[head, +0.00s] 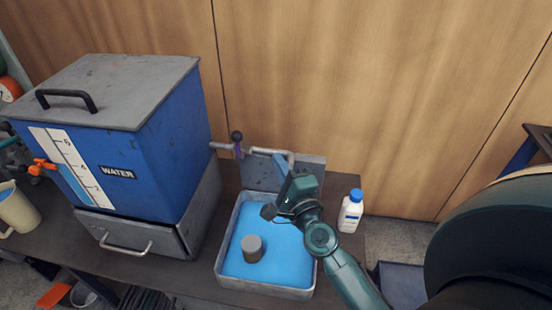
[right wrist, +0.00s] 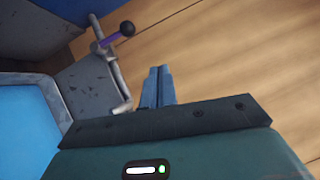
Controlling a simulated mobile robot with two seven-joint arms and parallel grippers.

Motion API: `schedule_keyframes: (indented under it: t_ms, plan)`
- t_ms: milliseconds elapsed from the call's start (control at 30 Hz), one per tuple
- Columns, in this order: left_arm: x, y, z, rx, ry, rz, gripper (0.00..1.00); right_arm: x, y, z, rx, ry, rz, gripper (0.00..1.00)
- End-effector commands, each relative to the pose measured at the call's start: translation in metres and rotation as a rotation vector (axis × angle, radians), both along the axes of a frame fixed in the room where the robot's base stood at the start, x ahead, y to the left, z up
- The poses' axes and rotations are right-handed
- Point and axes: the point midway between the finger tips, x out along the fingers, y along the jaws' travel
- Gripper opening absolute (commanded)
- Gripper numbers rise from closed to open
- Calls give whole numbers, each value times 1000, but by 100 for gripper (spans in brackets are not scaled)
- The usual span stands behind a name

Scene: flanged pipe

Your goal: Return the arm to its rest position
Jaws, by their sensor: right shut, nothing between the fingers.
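My right gripper (head: 279,161) is over the back edge of the tray, near the end of the pipe, with its arm coming in from the lower right. Its two blue fingers lie together, shut and empty, and they also show in the right wrist view (right wrist: 158,86). The grey pipe (head: 265,151) runs from the blue water tank (head: 165,150) and has a purple lever with a black knob (head: 237,136). The lever also shows in the right wrist view (right wrist: 118,35). I cannot tell whether the fingers touch the pipe. My left gripper is not in view.
A metal tray (head: 265,291) of blue liquid holds a grey cylinder (head: 252,248). A white bottle with a blue cap (head: 350,212) stands right of my right gripper. A beige jug (head: 17,209) stands at the far left. A wooden wall (head: 390,90) closes off the back.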

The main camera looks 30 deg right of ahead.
Motion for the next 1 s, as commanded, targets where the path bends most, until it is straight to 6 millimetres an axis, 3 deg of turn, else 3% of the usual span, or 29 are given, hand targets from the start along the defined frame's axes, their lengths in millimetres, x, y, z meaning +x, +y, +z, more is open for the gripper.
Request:
schedule_keyframes:
  t_ms: [467, 567, 667, 800, 1000]
  plan:
    - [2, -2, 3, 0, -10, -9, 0, -4, 7, -6, -69, 21, 20, 0]
    - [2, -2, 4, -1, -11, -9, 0, -18, 25, -25, -268, 74, 78, 0]
    - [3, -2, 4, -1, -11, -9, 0, -43, 52, -57, -585, 155, 183, 0]
    - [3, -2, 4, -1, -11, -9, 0, -91, 82, -112, -1073, 262, 366, 0]
    - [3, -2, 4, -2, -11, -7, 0, -153, 94, -167, -1595, 346, 589, 0]
